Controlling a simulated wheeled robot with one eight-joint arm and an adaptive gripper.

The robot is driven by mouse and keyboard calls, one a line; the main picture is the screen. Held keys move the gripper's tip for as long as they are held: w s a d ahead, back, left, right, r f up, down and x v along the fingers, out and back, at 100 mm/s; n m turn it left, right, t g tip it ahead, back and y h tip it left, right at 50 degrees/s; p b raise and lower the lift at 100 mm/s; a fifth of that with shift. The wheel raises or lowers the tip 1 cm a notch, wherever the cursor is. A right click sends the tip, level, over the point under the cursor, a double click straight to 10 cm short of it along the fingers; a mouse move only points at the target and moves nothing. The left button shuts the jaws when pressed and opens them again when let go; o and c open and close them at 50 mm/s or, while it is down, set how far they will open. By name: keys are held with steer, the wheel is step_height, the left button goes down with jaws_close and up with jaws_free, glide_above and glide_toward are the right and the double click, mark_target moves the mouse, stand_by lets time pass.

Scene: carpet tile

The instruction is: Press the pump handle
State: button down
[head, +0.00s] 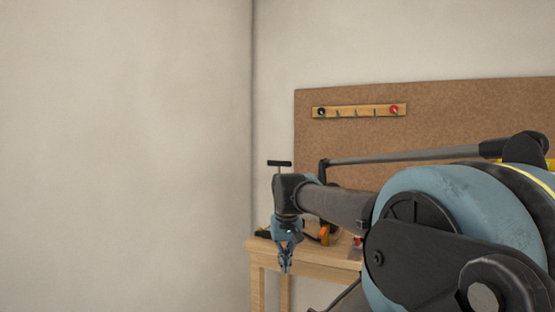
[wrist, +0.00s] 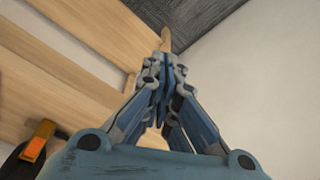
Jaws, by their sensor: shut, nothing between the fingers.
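The pump handle (head: 279,163) is a black T-shaped bar on a thin upright rod, showing just above my wrist in the head view. The rest of the pump is hidden behind my arm. My gripper (head: 286,268) points down, below the handle in the picture, in front of the left end of the wooden table. Its blue fingers are shut and empty, and they also meet in the wrist view (wrist: 164,65). I cannot tell the distance in depth between gripper and pump. The handle does not show in the wrist view.
The wooden table (head: 310,262) stands by the wall; its slats (wrist: 85,75) fill the wrist view's left. An orange and black object (head: 324,237) and a red one (head: 357,241) lie on it. A hook rack (head: 359,111) hangs on a brown board (head: 450,115).

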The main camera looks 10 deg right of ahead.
steer(key=w+d+r+m, duration=0.1)
steer(key=w+r+m, duration=0.1)
steer(key=w+r, duration=0.9)
steer(key=w+d+r+m, duration=0.2)
steer(key=w+r, duration=1)
steer(key=r, duration=0.7)
steer(key=w+d+r+m, duration=0.2)
steer(key=w+r, duration=1)
steer(key=r, duration=0.3)
steer(key=shift+d+g+h, duration=0.15)
steer(key=shift+g+h, duration=0.25)
steer(key=shift+w+f, duration=0.1)
steer(key=shift+f, duration=0.1)
steer(key=f, duration=0.4)
steer(key=w+d+f, duration=0.1)
steer(key=f, duration=0.8)
steer(key=shift+w+d+f, duration=0.15)
steer(key=shift+w+f, duration=0.15)
steer(key=shift+w, duration=0.05)
step_height(320, 180, down, 13)
steer(key=shift+r, duration=0.2)
